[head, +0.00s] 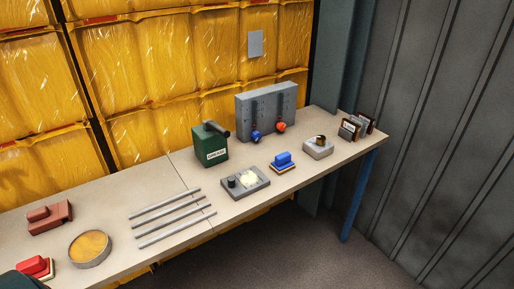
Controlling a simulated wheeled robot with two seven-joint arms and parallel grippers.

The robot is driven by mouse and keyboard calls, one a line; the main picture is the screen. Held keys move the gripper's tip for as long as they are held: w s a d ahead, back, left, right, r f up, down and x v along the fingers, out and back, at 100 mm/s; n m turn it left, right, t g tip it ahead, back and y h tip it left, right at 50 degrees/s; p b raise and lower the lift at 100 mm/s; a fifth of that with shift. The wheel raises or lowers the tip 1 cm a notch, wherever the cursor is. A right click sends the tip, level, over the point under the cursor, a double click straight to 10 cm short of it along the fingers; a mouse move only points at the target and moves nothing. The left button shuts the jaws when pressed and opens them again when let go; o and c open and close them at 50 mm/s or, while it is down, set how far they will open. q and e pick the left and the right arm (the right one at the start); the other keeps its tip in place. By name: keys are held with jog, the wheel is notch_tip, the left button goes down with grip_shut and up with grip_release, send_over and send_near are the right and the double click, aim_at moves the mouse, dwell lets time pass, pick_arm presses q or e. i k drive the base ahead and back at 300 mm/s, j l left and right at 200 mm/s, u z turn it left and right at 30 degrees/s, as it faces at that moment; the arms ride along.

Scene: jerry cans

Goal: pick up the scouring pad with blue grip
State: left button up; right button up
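The scouring pad with blue grip (283,161) rests on the beige workbench (245,207), near its front edge on the right half. Its blue grip is on top and a thin tan and dark base shows beneath. It stands between a grey block with a dial and pale disc on its left and a pale box with a round knob on its right, apart from both. Neither gripper shows in the head view. A dark shape cut off at the bottom left corner cannot be made out.
Several metal rods (172,217) lie mid-bench. A round tin (89,248) and red-gripped pad (36,268) are left. Bare bench lies around the blue-gripped pad.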

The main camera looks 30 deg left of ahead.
aim_at(283, 163)
jog(key=i+l+u, duration=0.2)
jog(key=u, duration=0.2)
jog(key=i+l+u, duration=0.55)
jog(key=l+u, duration=0.25)
jog(key=i+l+u, duration=0.15)
jog(key=l+u, duration=0.25)
jog(key=i+l+u, duration=0.1)
jog(key=l+u, duration=0.4)
jog(key=l, duration=0.45)
jog(key=k+l+u, duration=0.1)
jog(key=l+u, duration=0.4)
jog(key=l, duration=0.4)
